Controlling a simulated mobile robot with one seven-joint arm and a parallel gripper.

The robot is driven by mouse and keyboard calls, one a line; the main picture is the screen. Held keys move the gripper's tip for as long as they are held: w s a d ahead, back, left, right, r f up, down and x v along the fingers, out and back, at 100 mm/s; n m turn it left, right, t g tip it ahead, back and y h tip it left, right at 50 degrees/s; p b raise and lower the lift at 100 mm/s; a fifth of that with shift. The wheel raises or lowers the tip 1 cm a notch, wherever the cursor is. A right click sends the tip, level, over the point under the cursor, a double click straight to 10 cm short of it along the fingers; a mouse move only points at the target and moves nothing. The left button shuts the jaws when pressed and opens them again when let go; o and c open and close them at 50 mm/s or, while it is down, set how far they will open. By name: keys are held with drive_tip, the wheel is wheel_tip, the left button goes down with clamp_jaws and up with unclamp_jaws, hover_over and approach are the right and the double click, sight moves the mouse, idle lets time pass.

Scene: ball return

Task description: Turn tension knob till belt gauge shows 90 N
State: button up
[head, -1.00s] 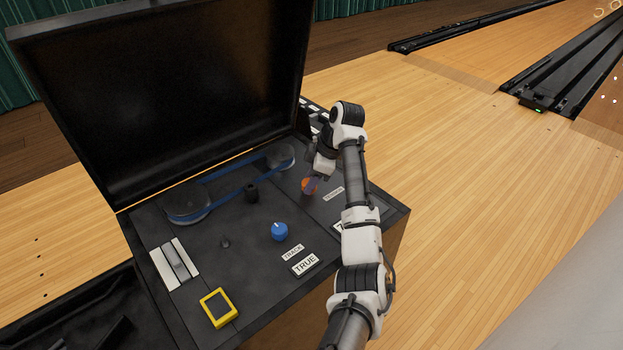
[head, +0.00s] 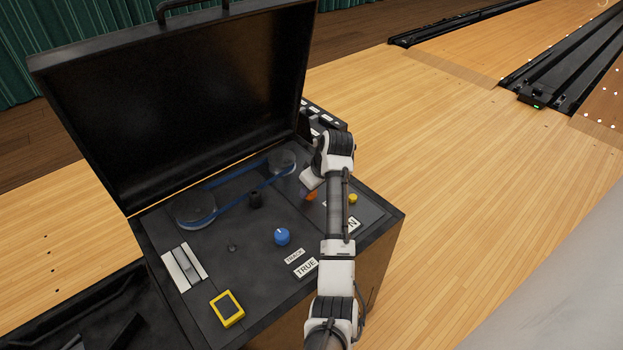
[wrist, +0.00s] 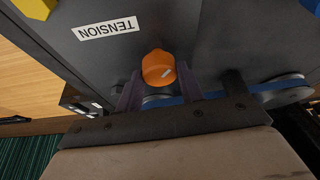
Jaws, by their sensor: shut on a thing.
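The orange tension knob (wrist: 158,67) stands on the dark panel beside the white TENSION label (wrist: 107,30), which is upside down in the wrist view. A pale mark shows on the knob's face. My gripper (wrist: 157,85) is shut on the knob, one finger on each side. In the head view the knob (head: 311,196) shows beside my wrist. A white readout (head: 352,223) ends in "N"; my arm covers its number, so I cannot read it. The blue belt (head: 240,176) runs around two pulleys.
A blue knob (head: 282,236) stands near the TRACK and TRUE labels. A yellow-framed box (head: 227,308) and a white-sided slot (head: 184,267) are at the left. A small yellow knob (head: 352,198) is right of my arm. The open black lid (head: 180,100) rises behind the panel.

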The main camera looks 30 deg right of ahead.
drive_tip(key=m+p, duration=0.1)
drive_tip(key=m, duration=0.1)
drive_tip(key=m+h+p, duration=0.1)
drive_tip(key=p, duration=0.1)
drive_tip(key=m+h+p, duration=0.1)
drive_tip(key=m+p, duration=0.1)
drive_tip(key=shift+a+r+m, duration=0.2)
drive_tip(key=shift+a+m, duration=0.05)
drive_tip(key=shift+m, duration=0.05)
drive_tip(key=m+h+p, duration=0.1)
drive_tip(key=m+p, duration=0.1)
drive_tip(key=m+g+h+p, duration=0.1)
drive_tip(key=m+p, duration=0.1)
drive_tip(key=m, duration=0.1)
drive_tip(key=shift+a+f, duration=0.1)
drive_tip(key=m+g, duration=0.1)
drive_tip(key=m, duration=0.2)
drive_tip(key=m+h+p, duration=0.1)
drive_tip(key=m, duration=0.2)
drive_tip(key=shift+w+f+g, duration=0.1)
drive_tip(key=shift+w+g, duration=0.1)
drive_tip(key=shift+g, duration=0.2)
drive_tip(key=m+g, duration=0.1)
drive_tip(key=m, duration=0.1)
drive_tip(key=m+g+b, duration=0.1)
drive_tip(key=m, duration=0.2)
drive_tip(key=shift+w+h, duration=0.1)
drive_tip(key=shift+h, duration=0.2)
drive_tip(key=shift+m, duration=0.3)
drive_tip(key=o, duration=1)
